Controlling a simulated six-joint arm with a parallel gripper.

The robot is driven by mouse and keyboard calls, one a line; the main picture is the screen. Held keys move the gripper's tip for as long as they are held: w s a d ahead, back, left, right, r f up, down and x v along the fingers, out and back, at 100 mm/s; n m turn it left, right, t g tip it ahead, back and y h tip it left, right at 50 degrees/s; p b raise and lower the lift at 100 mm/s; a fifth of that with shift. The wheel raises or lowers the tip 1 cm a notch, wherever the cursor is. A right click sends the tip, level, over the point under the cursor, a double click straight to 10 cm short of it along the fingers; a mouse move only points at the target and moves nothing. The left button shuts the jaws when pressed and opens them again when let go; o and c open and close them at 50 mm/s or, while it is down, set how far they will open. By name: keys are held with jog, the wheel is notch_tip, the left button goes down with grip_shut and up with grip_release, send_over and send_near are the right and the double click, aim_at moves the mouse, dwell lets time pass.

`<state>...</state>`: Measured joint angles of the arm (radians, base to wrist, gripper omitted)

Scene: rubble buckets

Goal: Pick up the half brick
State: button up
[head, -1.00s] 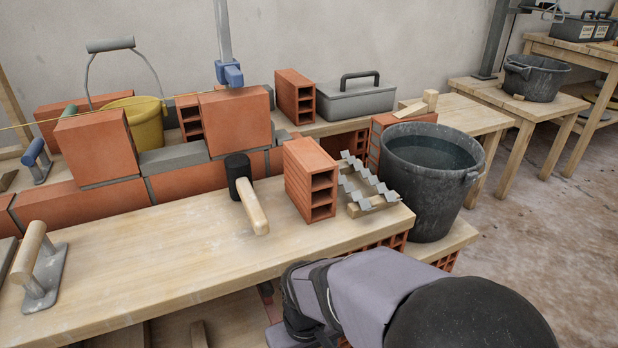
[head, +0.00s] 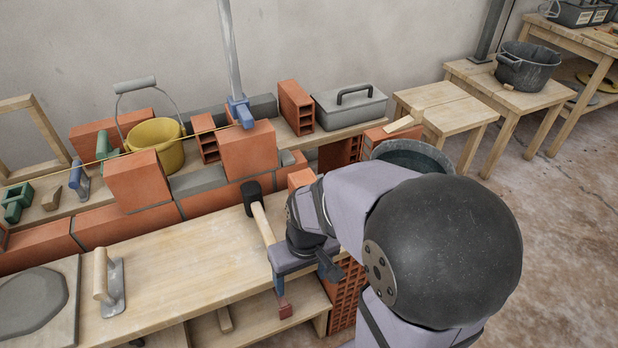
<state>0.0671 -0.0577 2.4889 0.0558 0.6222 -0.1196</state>
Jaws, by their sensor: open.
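Several short red hollow blocks could be the half brick, and I cannot tell which one is meant. One (head: 301,179) is on the front bench beside the mallet, mostly hidden behind my arm. Another (head: 296,107) stands on the back ledge left of the grey toolbox. A third (head: 205,138) stands behind the low brick wall. My gripper (head: 308,290) is open and points down at the bench's front right edge, nearer the camera than the block by the mallet. One finger has a red tip; the other is dark. I see nothing between them.
A black-headed mallet (head: 263,222) lies just left of my gripper. A trowel-like float (head: 112,285) sits on the bench's left. A water bucket (head: 412,154) is partly hidden behind my arm. The bench top (head: 190,265) between float and mallet is clear.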

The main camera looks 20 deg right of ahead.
jog(key=w+d+r+t+p, duration=0.1)
jog(key=w+d+r+p, duration=0.1)
jog(key=w+r+p, duration=0.4)
jog(key=w+d+r+t+p, duration=0.1)
jog(key=w+d+r+p, duration=0.2)
jog(key=r+p, duration=0.6)
jog(key=w+d+f, duration=0.1)
jog(key=w, duration=0.1)
jog(key=w+d+f, duration=0.1)
jog(key=w+d, duration=0.2)
jog(key=shift+w+f, duration=0.35)
jog(key=shift+f, duration=0.05)
jog(key=shift+w+d+f, duration=0.4)
jog(key=shift+w+f, duration=0.05)
jog(key=shift+f, duration=0.15)
jog(key=shift+x, duration=1.05)
jog(key=x, duration=0.4)
jog(key=shift+s+a+b, duration=0.2)
jog(key=shift+a+b, duration=0.15)
jog(key=shift+w+f, duration=0.25)
jog(key=shift+f, duration=0.35)
jog(key=shift+f+b, duration=0.2)
jog(key=shift+b, duration=0.2)
